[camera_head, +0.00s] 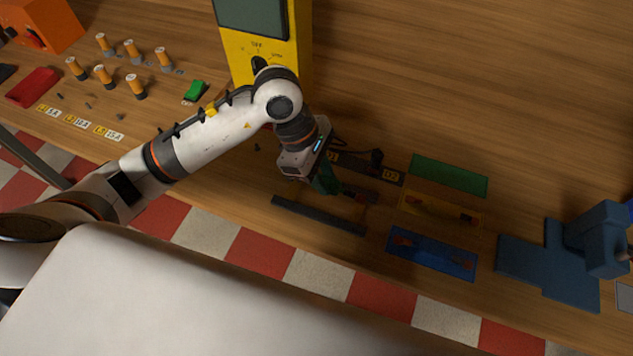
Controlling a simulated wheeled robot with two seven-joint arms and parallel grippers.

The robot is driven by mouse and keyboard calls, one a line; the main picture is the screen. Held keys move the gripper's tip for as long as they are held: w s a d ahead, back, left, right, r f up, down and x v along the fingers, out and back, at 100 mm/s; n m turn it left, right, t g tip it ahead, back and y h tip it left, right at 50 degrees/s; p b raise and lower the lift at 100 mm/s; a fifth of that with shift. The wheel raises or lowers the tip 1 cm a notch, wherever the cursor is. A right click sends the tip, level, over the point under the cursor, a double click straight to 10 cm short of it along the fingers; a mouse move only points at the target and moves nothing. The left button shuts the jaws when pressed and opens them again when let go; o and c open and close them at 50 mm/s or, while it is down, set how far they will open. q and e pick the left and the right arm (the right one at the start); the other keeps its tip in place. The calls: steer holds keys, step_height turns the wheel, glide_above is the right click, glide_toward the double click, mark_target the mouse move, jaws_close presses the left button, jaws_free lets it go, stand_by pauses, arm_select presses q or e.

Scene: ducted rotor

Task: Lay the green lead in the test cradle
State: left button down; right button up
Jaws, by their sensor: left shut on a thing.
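My left gripper (335,188) points down over the table and is shut on a dark green piece (326,179), which seems to be the green lead; the fingers and shadow hide much of it. A dark strip with reddish parts (362,197) lies just right of the fingertips; I cannot tell whether it belongs to the lead. I cannot tell for certain which piece is the test cradle. The green mat (448,175) is bare. My right gripper is not in view.
A yellow mat (425,199) and a blue mat (432,261) each hold a lead. A dark bar (318,215) lies in front of the gripper. A yellow meter (300,45) stands behind my arm, a blue fixture (600,240) at right. Orange-topped cylinders (133,50) stand at left.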

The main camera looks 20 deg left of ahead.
mark_target(322, 200)
arm_select(q)
steer(key=shift+f, duration=0.7)
step_height(322, 200, down, 4)
steer(key=shift+r+p, duration=0.2)
steer(key=shift+p, duration=0.25)
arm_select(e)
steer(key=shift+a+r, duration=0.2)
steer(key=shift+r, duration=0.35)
arm_select(q)
steer(key=shift+f+b, duration=0.25)
steer(key=shift+b, duration=0.1)
steer(key=c, duration=1.5)
jaws_free()
steer(key=shift+r, duration=0.1)
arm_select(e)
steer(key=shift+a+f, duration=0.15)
